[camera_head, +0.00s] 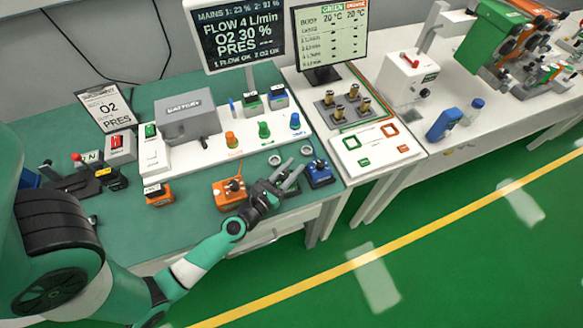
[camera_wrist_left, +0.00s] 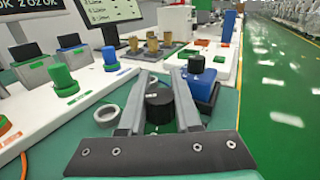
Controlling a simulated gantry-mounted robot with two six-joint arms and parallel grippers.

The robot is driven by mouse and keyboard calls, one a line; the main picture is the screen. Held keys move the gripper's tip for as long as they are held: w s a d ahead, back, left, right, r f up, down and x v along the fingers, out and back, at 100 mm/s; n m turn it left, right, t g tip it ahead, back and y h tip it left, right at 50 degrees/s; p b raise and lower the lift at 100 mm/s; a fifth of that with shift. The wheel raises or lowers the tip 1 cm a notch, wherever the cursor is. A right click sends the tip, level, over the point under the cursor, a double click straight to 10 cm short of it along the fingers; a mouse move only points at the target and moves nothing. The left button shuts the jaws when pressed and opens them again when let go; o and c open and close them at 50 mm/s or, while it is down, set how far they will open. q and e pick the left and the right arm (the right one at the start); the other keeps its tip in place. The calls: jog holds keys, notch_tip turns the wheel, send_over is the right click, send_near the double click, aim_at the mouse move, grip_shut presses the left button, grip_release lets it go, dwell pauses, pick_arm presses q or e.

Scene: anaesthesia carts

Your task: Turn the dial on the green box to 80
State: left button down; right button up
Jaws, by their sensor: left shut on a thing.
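My left gripper (camera_head: 290,173) is low over the front edge of the green bench mat, between the orange box and the blue box. In the left wrist view, the gripper (camera_wrist_left: 160,76) has a round black dial (camera_wrist_left: 158,104) between its fingers and is shut on it. The number the dial points to cannot be read. My right gripper is not in view.
The blue box (camera_head: 318,174) stands close by on the right, the orange box (camera_head: 228,193) with a black knob on the left. Grey rings (camera_head: 275,160) lie just behind. A white panel (camera_head: 235,142) with coloured knobs stands further back. A screen (camera_head: 238,35) shows FLOW and O2.

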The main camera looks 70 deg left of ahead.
pick_arm(q)
jog(key=c, duration=0.6)
grip_release()
jog(key=shift+r+p, duration=0.55)
notch_tip(320, 180, up, 3)
jog(key=p, duration=0.3)
jog(key=shift+r, duration=0.2)
jog(key=s+d+r+p, duration=0.6)
jog(key=s+d+r, duration=0.2)
jog(key=s+d, duration=0.1)
jog(key=shift+s+d+r, duration=0.25)
jog(key=shift+s+d, duration=0.1)
jog(key=shift+d, duration=0.25)
